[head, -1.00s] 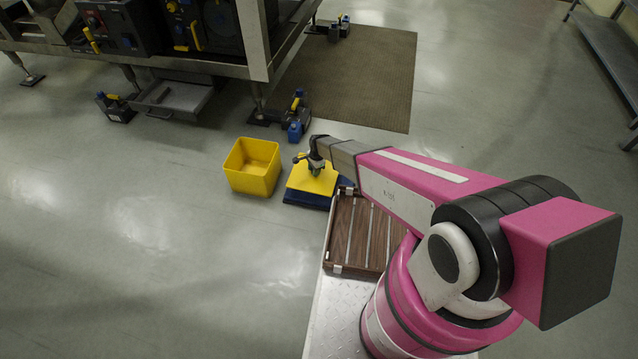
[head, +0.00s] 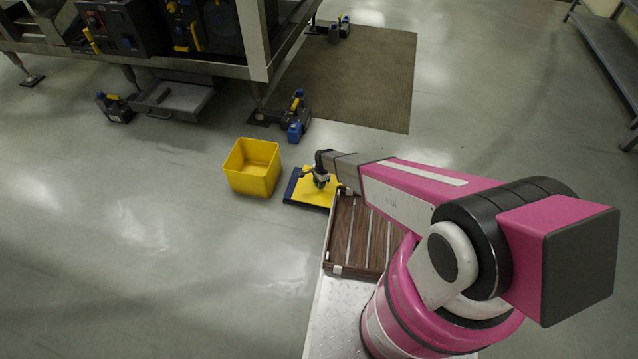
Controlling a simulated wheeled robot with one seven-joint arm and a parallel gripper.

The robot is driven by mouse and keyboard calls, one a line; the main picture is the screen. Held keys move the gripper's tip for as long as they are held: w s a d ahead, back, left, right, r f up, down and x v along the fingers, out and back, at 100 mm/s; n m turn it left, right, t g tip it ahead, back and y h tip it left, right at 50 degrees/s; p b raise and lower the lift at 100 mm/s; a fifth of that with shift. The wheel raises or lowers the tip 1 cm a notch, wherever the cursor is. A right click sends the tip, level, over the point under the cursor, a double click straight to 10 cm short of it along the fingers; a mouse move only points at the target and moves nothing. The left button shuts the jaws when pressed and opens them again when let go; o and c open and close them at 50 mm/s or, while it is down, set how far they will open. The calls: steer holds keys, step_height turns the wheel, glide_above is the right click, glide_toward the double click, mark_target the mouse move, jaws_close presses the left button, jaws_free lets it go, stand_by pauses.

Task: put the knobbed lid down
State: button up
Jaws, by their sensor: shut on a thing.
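The knobbed lid is a flat yellow square (head: 312,191) in the head view, just right of the yellow bin. My gripper (head: 320,183) is over it and shut on its knob; the fingers and arm end hide the knob and part of the lid. The lid lies over a dark blue flat base (head: 293,190), which shows along its left and front edges. I cannot tell whether the lid touches the base or is slightly above it.
An open yellow bin (head: 252,190) stands on the floor close to the left. A brown slatted tray (head: 342,236) lies on my own deck. Blue and black devices (head: 296,127) stand behind, by the bench leg. Floor at left is clear.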

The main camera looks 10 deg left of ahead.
steer(key=shift+f, duration=0.15)
steer(key=o, duration=1.1)
steer(key=shift+c, duration=0.2)
step_height(320, 180, up, 12)
steer(key=w+d, duration=0.1)
steer(key=d, duration=0.1)
steer(key=s+d+r+n, duration=0.3)
steer(key=s+d+r, duration=0.1)
steer(key=d+r, duration=0.7)
steer(key=s+d+r+n+h, duration=0.1)
steer(key=s+d+r+n, duration=0.2)
steer(key=d+r, duration=0.8)
steer(key=s+d+r+n+t, duration=0.1)
steer(key=s+d+r+n, duration=0.3)
steer(key=d+r, duration=0.8)
step_height(320, 180, up, 3)
steer(key=shift+s+r, duration=0.1)
steer(key=shift+s, duration=0.5)
